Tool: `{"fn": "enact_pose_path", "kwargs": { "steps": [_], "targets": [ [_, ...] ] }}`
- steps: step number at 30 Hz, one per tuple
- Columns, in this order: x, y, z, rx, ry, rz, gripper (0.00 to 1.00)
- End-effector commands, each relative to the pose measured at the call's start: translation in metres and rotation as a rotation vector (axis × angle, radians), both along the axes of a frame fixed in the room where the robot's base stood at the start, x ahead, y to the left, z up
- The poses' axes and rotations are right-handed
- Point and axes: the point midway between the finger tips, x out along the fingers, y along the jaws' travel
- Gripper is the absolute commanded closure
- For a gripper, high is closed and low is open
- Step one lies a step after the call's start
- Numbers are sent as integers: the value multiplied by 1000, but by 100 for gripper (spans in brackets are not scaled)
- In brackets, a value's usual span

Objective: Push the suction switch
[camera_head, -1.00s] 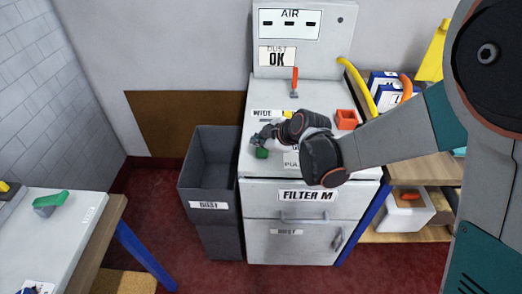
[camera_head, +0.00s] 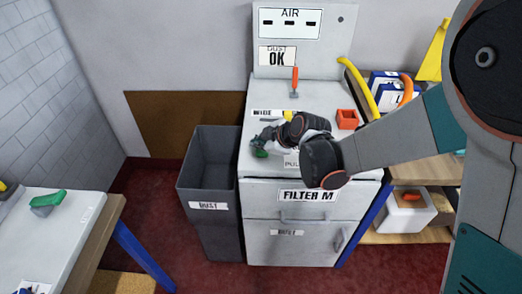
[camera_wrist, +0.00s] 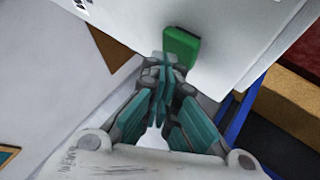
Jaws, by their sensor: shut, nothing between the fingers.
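A small green switch-like block (camera_head: 259,153) shows at the left front of the top of the white filter cabinet (camera_head: 262,187). I take it for the suction switch, though no label on it can be read. In the wrist view the green block (camera_wrist: 181,46) stands on the white surface, right at my fingertips. My gripper (camera_wrist: 168,62) is shut and empty, its fingertips at the block's near edge. Whether they touch cannot be told. In the head view my gripper (camera_head: 262,143) is small, just above the block and partly merged with it.
An orange-handled lever (camera_head: 295,80) stands at the back of the cabinet top, and a red-orange box (camera_head: 347,119) sits to the right. A grey dust bin (camera_head: 208,206) stands left of the cabinet. A white table (camera_head: 62,232) is at the left.

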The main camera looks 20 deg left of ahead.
Motion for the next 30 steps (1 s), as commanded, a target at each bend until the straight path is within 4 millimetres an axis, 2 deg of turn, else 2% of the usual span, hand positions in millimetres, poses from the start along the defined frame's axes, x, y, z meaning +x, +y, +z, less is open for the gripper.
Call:
{"fn": "enact_pose_path", "kwargs": {
  "steps": [20,30],
  "targets": [
    [0,0,-8,0,0,0,100],
    [0,0,1,0,0,0,100]
  ]
}}
